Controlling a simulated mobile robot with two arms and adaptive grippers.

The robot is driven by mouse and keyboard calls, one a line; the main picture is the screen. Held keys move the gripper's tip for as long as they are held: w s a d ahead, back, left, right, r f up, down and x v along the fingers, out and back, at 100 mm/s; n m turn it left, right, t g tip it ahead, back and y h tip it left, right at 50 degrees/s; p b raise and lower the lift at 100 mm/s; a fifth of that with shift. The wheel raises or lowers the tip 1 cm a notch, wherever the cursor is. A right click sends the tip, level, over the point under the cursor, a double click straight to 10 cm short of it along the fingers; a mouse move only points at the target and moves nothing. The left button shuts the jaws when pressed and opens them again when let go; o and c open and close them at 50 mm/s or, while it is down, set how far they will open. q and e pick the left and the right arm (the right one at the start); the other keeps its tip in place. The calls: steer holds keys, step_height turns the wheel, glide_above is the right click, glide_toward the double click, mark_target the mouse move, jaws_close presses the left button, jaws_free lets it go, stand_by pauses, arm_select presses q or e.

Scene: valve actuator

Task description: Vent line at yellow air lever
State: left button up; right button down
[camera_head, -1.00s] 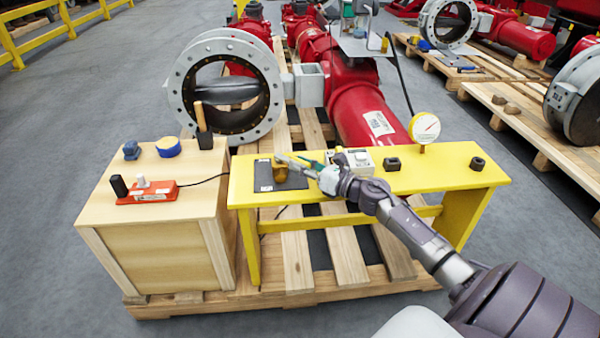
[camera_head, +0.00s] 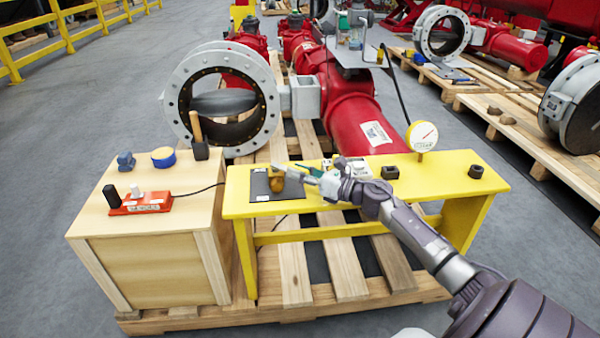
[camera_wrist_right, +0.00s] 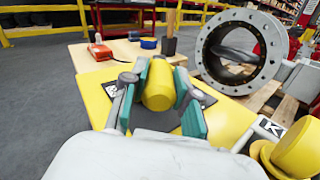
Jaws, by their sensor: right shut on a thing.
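The yellow lever (camera_head: 277,181) stands on a dark plate (camera_head: 259,187) at the left end of the yellow bench (camera_head: 330,209). In the right wrist view its rounded yellow grip (camera_wrist_right: 158,86) sits between my green-padded fingers. My right gripper (camera_head: 290,172) reaches in from the right and is shut on this lever. The lever's lower part is hidden behind the fingers in the wrist view. A round white gauge (camera_head: 421,136) with a red needle stands at the bench's back edge. My left gripper is not in view.
A wooden box (camera_head: 150,258) left of the bench carries a red switch unit (camera_head: 140,204), blue tape (camera_head: 163,156) and a mallet (camera_head: 198,140). A large grey valve ring (camera_head: 180,85) and red actuator (camera_head: 350,110) stand behind. A dark nut (camera_head: 475,172) lies at the bench's right end.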

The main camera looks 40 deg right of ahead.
steer(key=c, duration=0.9)
jaws_free()
steer(key=v, duration=1.2)
